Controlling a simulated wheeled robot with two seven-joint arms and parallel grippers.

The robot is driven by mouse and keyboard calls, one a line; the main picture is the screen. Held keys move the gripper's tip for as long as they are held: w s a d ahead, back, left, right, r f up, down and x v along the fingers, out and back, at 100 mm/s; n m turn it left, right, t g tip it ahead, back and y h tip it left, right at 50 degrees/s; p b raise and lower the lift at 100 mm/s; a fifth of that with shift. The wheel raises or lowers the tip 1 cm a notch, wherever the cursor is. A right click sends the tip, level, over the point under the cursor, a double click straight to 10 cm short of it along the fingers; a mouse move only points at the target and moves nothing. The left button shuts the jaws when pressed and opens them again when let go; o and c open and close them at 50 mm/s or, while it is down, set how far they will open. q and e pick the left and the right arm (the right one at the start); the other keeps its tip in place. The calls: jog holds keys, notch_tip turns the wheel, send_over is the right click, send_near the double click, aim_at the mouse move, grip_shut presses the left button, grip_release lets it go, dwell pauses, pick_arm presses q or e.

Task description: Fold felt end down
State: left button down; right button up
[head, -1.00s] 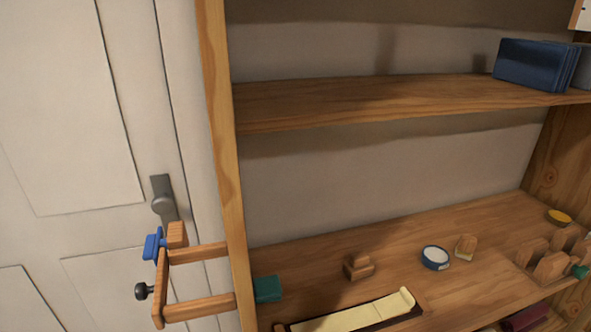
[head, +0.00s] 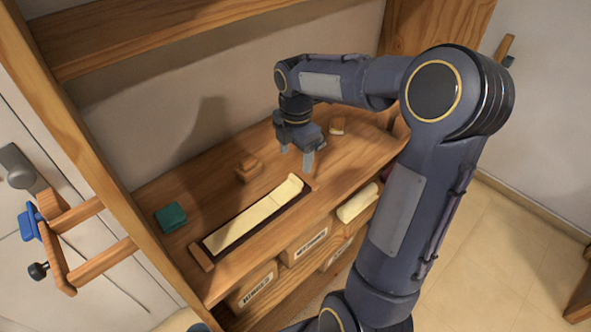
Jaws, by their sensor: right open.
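A long cream felt strip (head: 245,221) lies in a dark shallow tray with wooden end blocks on the shelf. Its right end (head: 292,184) curls up near the right end block (head: 309,180). I cannot tell whether a finger touches the felt. My left gripper is not in view.
A wooden block (head: 249,170) stands behind the tray and a green block (head: 171,217) lies left of it. Another small wooden piece (head: 337,126) stands behind my gripper. A wooden clamp frame (head: 92,275) sticks out at the left upright. Labelled boxes (head: 253,286) stand below.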

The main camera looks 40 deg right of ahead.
aim_at(296, 178)
jog(key=shift+w+d+f+n, duration=0.2)
jog(key=shift+d+f+n, duration=0.05)
jog(key=shift+f+n, duration=0.05)
jog(key=shift+f, duration=0.3)
notch_tip(296, 178, down, 7)
jog(key=shift+c, duration=0.2)
